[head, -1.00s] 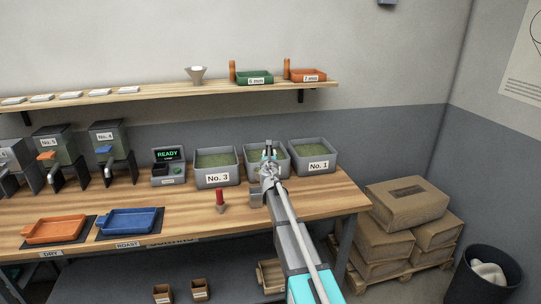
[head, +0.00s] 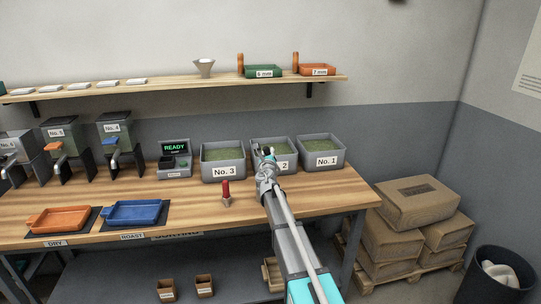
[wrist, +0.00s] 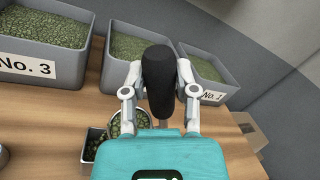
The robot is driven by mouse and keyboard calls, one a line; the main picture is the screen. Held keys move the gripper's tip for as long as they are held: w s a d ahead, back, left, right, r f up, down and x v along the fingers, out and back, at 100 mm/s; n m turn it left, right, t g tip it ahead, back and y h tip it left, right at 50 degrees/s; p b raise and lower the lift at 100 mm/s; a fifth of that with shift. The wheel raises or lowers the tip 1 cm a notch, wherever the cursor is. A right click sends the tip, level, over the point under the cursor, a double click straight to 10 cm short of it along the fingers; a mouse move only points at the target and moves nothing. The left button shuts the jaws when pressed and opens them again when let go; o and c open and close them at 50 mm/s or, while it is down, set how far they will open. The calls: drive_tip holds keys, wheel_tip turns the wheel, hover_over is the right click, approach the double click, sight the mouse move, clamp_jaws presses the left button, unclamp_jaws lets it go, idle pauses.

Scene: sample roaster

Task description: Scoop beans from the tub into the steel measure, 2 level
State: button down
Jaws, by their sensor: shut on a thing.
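My gripper (wrist: 158,92) is shut on an upright black handle (wrist: 158,70) in the wrist view. A round steel-rimmed vessel (wrist: 115,126) with green beans shows by the handle's lower left; I cannot tell whether it joins the handle. A squarish metal container (wrist: 88,154) with beans stands just left of it. The middle tub, No. 2 (head: 286,166), is behind my gripper and holds green beans; it also shows in the wrist view (wrist: 117,75). In the head view my gripper (head: 264,152) is at the tub's front left, and my arm hides the bench below.
Tub No. 3 (head: 223,172) and tub No. 1 (head: 321,161) flank the middle tub. A red-handled tool (head: 226,191) stands on the bench left of my arm. Orange (head: 60,229) and blue (head: 135,223) trays lie farther left. A shelf (head: 180,91) runs above.

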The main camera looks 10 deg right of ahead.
drive_tip(key=a+f+n+y+b, duration=0.2)
drive_tip(key=a+f+n+b, duration=0.3)
drive_tip(key=n, duration=0.5)
drive_tip(key=a+f+n+t+y+b, duration=0.1)
drive_tip(key=a+f+n+b, duration=0.4)
drive_tip(key=n, duration=0.5)
drive_tip(key=shift+w+a+f+n+y+b, duration=0.3)
drive_tip(key=shift+w+a+y+b, duration=0.2)
drive_tip(key=shift+a+b, duration=0.4)
idle(0.8)
drive_tip(key=shift+a, duration=0.15)
drive_tip(key=shift+r, duration=0.15)
idle(1.1)
drive_tip(key=shift+s+r+p, duration=0.1)
drive_tip(key=shift+r+p, duration=1.35)
drive_tip(key=shift+p, duration=0.2)
